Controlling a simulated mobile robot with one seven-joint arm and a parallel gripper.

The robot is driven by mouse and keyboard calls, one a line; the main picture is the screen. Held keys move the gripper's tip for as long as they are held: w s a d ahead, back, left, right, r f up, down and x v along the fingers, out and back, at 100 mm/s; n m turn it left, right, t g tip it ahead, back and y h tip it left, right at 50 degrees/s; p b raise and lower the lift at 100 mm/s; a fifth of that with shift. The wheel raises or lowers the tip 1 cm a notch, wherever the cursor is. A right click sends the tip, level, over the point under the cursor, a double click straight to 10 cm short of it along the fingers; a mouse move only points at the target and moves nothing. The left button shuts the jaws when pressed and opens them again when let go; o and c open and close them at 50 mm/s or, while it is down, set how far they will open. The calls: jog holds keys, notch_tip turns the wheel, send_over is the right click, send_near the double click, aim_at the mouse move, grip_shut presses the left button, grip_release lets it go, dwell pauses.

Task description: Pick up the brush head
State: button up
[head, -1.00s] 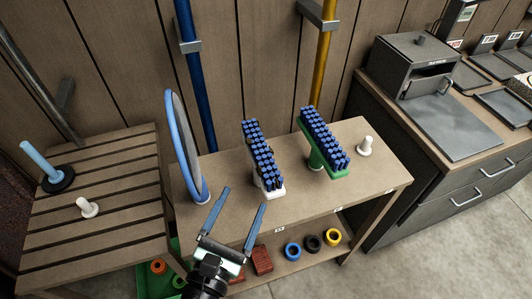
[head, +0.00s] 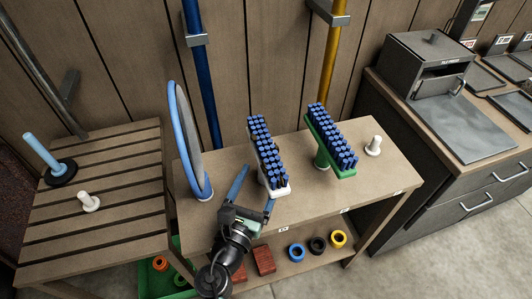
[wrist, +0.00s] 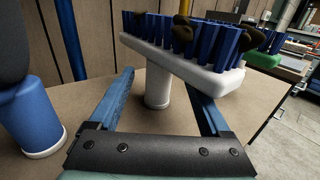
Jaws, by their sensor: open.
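A brush head with a white base and blue bristles (head: 267,150) stands on a short white post on the wooden bench. It also shows in the wrist view (wrist: 190,68), with its post (wrist: 158,88) below the base. A second brush head, with a green base and blue bristles (head: 332,138), stands to its right; its green edge shows in the wrist view (wrist: 264,60). My gripper (head: 257,187) is open at the near side of the white brush head. In the wrist view its blue fingers (wrist: 161,80) appear on either side of the white post, with nothing held.
A blue-rimmed round net or hoop (head: 186,140) stands close left of my gripper; its blue foot shows in the wrist view (wrist: 33,115). A white peg (head: 374,147) stands at the right. Rings and red blocks lie on the lower shelf. A slatted table (head: 120,215) is at left.

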jog(key=shift+x, duration=1.1)
grip_shut()
